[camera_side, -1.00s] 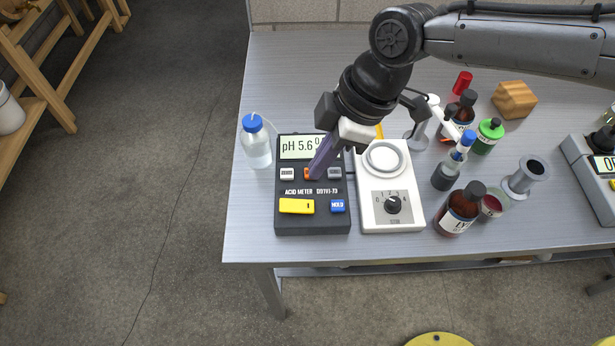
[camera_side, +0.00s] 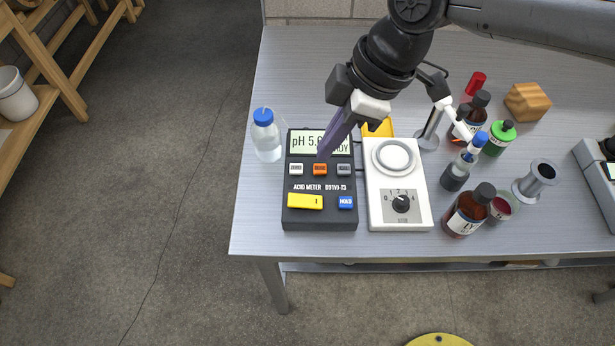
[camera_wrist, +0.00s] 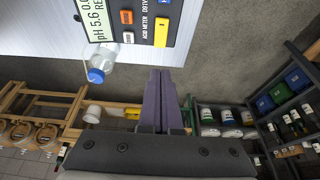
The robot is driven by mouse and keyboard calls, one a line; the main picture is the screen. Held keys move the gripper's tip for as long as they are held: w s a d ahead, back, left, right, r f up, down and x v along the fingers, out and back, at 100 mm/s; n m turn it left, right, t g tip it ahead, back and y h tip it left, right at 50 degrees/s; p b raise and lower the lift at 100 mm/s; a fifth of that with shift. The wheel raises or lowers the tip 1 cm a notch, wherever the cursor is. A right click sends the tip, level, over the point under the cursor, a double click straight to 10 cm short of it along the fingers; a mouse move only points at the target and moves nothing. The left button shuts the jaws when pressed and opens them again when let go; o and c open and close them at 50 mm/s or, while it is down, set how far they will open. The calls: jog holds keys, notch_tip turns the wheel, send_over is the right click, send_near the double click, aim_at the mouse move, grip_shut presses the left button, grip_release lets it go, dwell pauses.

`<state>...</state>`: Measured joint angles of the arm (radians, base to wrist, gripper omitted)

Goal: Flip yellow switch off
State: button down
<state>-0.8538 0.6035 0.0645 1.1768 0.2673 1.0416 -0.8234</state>
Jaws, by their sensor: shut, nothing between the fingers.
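The yellow switch (camera_side: 305,202) is a wide rocker on the lower left of the black acid meter (camera_side: 320,219), with a small dark mark near its right end. It also shows in the wrist view (camera_wrist: 161,33). My gripper (camera_side: 322,157) is shut and empty, its purple fingers pointing down over the lower edge of the meter's display, just above the orange button. I cannot tell whether the tips touch. In the wrist view, the closed fingers (camera_wrist: 159,72) appear below the switch, apart from it. The display reads pH 5.6 with READY partly hidden.
A blue-capped bottle (camera_side: 267,142) stands left of the meter. A white stirrer with a knob (camera_side: 402,219) stands close on its right. Several bottles, including a brown one (camera_side: 462,215), are further right. Bare table (camera_side: 258,222) lies at the front left.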

aim_at(303, 201)
jog(key=x, duration=1.4)
jog(key=shift+d+f, duration=0.1)
jog(key=shift+d, duration=0.25)
jog(key=shift+a+f, duration=0.2)
jog(key=shift+f, duration=0.15)
jog(key=shift+d, duration=0.2)
jog(key=shift+d, duration=0.65)
jog(key=shift+r, duration=0.1)
